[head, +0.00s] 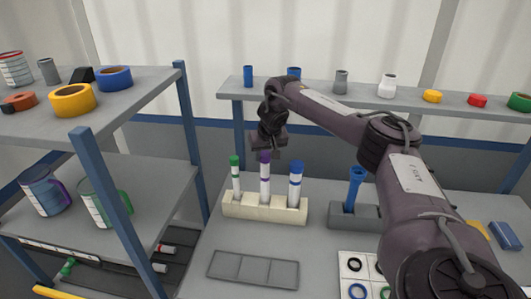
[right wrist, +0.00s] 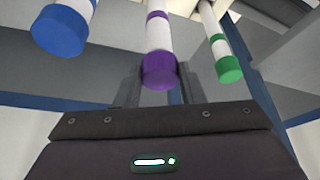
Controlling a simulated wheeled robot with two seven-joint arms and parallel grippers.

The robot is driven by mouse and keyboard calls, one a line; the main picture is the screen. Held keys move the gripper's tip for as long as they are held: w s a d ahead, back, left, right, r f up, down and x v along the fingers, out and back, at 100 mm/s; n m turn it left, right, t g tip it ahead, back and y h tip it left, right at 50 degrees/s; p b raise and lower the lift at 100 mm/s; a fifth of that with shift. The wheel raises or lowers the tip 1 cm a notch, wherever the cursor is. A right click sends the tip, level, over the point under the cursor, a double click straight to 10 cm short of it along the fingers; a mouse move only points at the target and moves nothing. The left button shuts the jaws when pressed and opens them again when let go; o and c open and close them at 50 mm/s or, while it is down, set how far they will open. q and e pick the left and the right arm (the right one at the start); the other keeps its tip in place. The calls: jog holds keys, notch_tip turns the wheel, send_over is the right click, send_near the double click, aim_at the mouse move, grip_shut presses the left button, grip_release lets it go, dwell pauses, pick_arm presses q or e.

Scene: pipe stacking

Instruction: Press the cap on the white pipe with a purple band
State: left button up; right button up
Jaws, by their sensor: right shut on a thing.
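The white pipe with a purple band (head: 265,185) stands upright in the middle of a cream holder (head: 262,213). A purple cap (right wrist: 159,72) sits at the pipe's upper end; any gap between them cannot be made out. My right gripper (head: 267,149) is directly above the pipe, pointing down, shut on the purple cap. In the right wrist view the fingers lie on both sides of the cap and the white pipe (right wrist: 158,36) runs away beyond it. My left gripper is not in view.
A green-capped pipe (head: 235,178) and a blue-capped pipe (head: 296,184) stand close on either side in the holder. A grey block with a blue piece (head: 355,187) stands to the right. A grey tray (head: 254,269) lies in front. Shelves stand left and behind.

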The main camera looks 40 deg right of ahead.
jog(key=shift+f, duration=0.5)
dwell(0.4)
jog(key=shift+f, duration=0.2)
jog(key=shift+f, duration=0.7)
dwell(0.4)
jog(key=o, duration=1)
jog(key=shift+o, duration=0.5)
jog(key=o, duration=0.3)
jog(key=shift+o, duration=0.2)
jog(key=shift+r, duration=0.15)
